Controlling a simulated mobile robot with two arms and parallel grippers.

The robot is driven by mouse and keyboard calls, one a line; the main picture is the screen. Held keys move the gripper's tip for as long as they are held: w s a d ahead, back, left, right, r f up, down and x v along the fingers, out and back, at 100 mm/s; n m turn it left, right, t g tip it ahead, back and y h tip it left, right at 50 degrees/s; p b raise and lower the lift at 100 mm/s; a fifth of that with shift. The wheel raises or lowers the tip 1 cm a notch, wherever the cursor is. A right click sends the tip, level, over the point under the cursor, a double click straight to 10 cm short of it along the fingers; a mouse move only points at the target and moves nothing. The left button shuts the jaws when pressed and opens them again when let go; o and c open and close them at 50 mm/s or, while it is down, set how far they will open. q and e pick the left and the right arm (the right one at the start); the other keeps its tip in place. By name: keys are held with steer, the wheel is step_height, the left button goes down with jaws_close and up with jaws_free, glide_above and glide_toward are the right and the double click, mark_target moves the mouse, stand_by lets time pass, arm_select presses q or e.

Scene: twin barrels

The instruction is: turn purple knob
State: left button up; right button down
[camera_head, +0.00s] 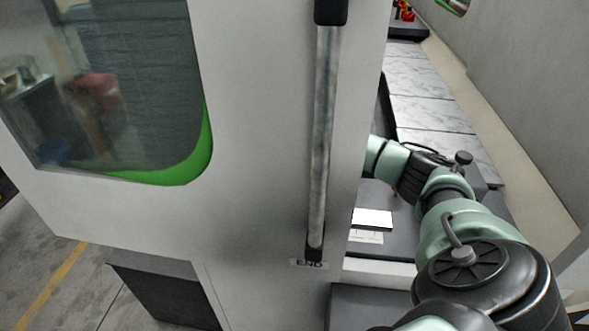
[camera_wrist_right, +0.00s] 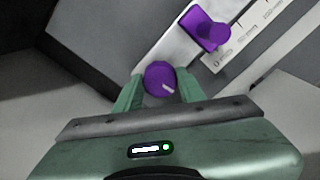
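In the right wrist view a round purple knob (camera_wrist_right: 160,78) with a pale pointer line is between the two fingertips of my right gripper (camera_wrist_right: 159,84). One green finger is on each side of it, close against its sides; I cannot tell whether they touch it. My left gripper is not in view.
In the head view a large white door (camera_head: 255,130) with a vertical metal handle (camera_head: 322,140) stands left of my right arm. A grey tiled surface (camera_head: 425,85) is behind the arm.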

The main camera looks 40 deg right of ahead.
steer(key=shift+n, duration=0.3)
steer(key=shift+n+b, duration=0.45)
steer(key=shift+n, duration=0.05)
steer(key=n+b, duration=0.1)
steer(key=n, duration=0.2)
steer(key=shift+b, duration=0.3)
steer(key=n+b, duration=0.2)
steer(key=n, duration=0.4)
steer(key=shift+n, duration=0.3)
steer(key=n+b, duration=0.2)
steer(key=n, duration=0.4)
steer(key=shift+r+n+b, duration=0.1)
steer(key=shift+n+b, duration=0.45)
steer(key=shift+n, duration=2.15)
steer(key=c, duration=0.9)
jaws_free()
